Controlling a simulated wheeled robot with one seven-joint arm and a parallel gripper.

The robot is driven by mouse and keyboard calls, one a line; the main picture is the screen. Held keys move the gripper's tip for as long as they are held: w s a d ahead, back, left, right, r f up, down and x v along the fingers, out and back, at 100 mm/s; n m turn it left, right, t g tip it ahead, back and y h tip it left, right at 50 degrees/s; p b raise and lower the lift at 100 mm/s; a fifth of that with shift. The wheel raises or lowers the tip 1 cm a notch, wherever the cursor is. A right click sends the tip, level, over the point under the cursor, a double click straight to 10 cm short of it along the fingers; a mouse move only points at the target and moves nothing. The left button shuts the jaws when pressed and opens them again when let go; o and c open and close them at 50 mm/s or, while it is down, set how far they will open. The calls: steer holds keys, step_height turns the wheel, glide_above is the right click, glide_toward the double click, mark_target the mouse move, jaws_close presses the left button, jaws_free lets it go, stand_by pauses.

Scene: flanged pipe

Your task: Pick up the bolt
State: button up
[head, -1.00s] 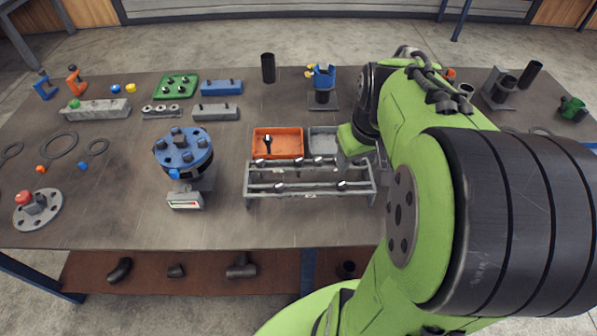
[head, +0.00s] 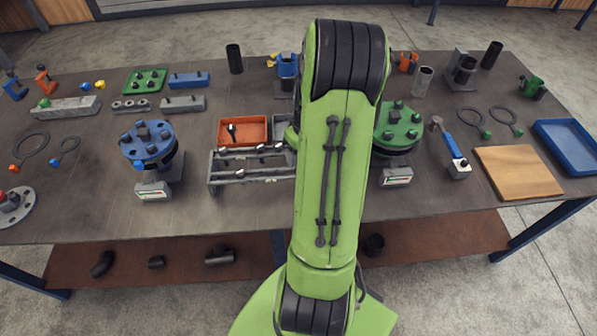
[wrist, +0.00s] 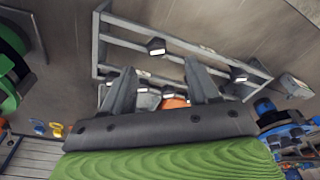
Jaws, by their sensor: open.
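Several dark-headed bolts sit on the grey two-rail rack (head: 212,181) left of my arm in the head view. One bolt (head: 232,129) lies in the orange tray (head: 253,142) behind the rack. Which bolt the task means, I cannot tell. In the wrist view my gripper (wrist: 160,70) is open, with two grey fingers apart and nothing held. A rack bolt (wrist: 155,46) shows just beyond the gap between the fingertips, and another bolt (wrist: 238,75) is to the right. In the head view my arm hides the gripper and the rack's right end.
A blue flange (head: 147,140) stands left of the rack and a green flange (head: 398,128) right of my arm. A hammer (head: 452,145), a wooden board (head: 518,172) and a blue tray (head: 570,145) lie at the right. Table space in front of the rack is clear.

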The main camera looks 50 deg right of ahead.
steer(key=f, duration=0.4)
steer(key=w+d+f, duration=0.1)
steer(key=f, duration=0.1)
steer(key=shift+f, duration=0.4)
steer(key=shift+a, duration=0.15)
jaws_close()
